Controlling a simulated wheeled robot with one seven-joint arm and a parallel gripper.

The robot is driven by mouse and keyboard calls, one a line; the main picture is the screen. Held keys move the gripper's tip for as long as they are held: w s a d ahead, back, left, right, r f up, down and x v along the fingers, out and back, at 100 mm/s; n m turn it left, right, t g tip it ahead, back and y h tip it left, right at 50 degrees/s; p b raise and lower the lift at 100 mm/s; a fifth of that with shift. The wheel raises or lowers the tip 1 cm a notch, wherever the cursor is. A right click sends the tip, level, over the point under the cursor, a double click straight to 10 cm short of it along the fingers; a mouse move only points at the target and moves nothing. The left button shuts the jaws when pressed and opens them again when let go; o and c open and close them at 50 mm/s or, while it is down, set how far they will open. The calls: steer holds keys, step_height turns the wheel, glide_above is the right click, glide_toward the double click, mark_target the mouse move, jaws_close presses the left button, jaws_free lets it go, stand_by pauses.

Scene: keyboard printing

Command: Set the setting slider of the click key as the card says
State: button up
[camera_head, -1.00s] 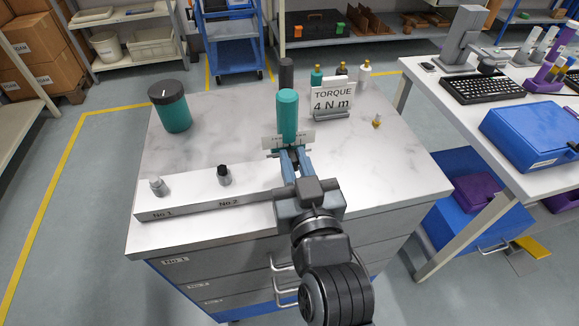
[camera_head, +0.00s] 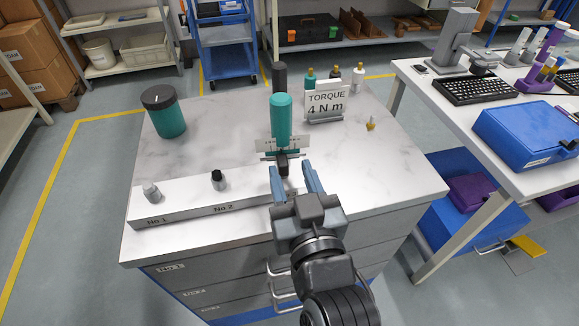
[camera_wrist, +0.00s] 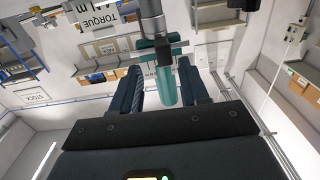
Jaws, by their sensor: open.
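The click key (camera_head: 281,122) stands upright on the white worktop, with a teal handle and a pale scale plate (camera_head: 265,144). A small dark slider with a crossbar (camera_head: 282,158) sits at the plate; its reading is too small to tell. The card (camera_head: 325,103) reads "TORQUE 4 N m" and stands behind to the right. My gripper (camera_head: 293,175) is open and empty, just on the near side of the slider. In the wrist view the teal handle (camera_wrist: 165,88) shows between and beyond the spread fingers, apart from them.
A rail marked No 1 and No 2 (camera_head: 190,218) lies along the worktop's front left, bearing two small knobbed pieces. A teal jar (camera_head: 166,117) stands back left. Several small bottles and a brass piece (camera_head: 370,125) stand right.

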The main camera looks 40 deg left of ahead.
steer(key=shift+b+v, duration=0.4)
steer(key=shift+v, duration=2.3)
steer(key=shift+a+f, duration=0.1)
steer(key=shift+f, duration=0.05)
steer(key=shift+m+t+h, duration=0.6)
steer(key=shift+t, duration=0.1)
steer(key=shift+s+a+f+p+x, duration=0.15)
steer(key=shift+f+p+x, duration=0.05)
steer(key=shift+x, duration=1.05)
steer(key=shift+s+a+f+p+x, duration=0.2)
steer(key=shift+p+x, duration=0.05)
steer(key=shift+x, duration=1.05)
steer(key=shift+s+a+f+p+x, duration=0.15)
steer(key=shift+f+p+x, duration=0.05)
steer(key=shift+x, duration=1.05)
jaws_close()
